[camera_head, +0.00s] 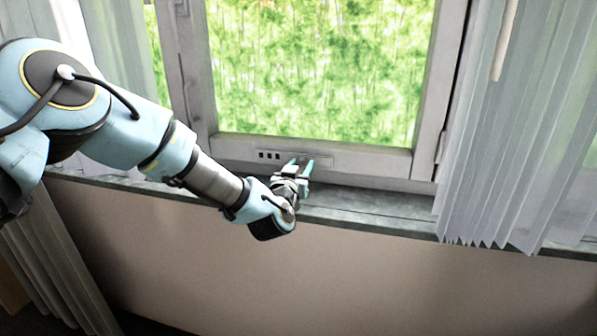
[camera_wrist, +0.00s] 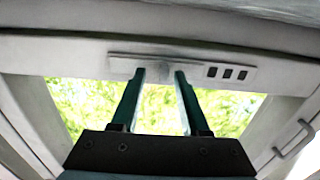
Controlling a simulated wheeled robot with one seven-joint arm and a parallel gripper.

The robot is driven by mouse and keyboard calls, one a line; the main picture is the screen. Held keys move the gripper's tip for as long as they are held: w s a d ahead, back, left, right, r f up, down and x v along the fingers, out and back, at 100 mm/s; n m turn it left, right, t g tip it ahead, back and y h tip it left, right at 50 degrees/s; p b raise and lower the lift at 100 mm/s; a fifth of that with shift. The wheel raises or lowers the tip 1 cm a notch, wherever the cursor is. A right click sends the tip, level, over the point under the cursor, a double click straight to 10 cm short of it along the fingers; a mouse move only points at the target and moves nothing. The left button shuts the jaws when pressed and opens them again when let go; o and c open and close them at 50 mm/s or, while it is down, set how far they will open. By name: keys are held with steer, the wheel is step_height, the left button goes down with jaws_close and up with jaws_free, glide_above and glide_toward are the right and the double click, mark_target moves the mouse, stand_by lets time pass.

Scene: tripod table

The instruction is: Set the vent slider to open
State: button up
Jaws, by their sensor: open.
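The vent (camera_head: 323,161) is a narrow pale strip with several small dark square slots at its left end, set in the lower rail of the window frame. In the wrist view the vent strip (camera_wrist: 197,66) runs across near the top, with the slots to the right. My gripper (camera_head: 303,161) is at the strip, to the right of the slots in the head view. In the wrist view my gripper (camera_wrist: 159,74) has its two teal fingers apart, tips over the strip. A faint grey patch shows between the tips; I cannot tell whether it is the slider knob or whether the fingers touch anything.
A grey window sill (camera_head: 375,212) runs below the frame. A sheer curtain (camera_head: 500,170) hangs at the right, and another curtain (camera_head: 105,45) at the left. A window handle (camera_wrist: 293,138) shows at the lower right of the wrist view. The sill right of my gripper is clear.

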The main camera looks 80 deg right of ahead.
steer(key=a+b, duration=0.2)
steer(key=a, duration=0.8)
steer(key=shift+a, duration=0.3)
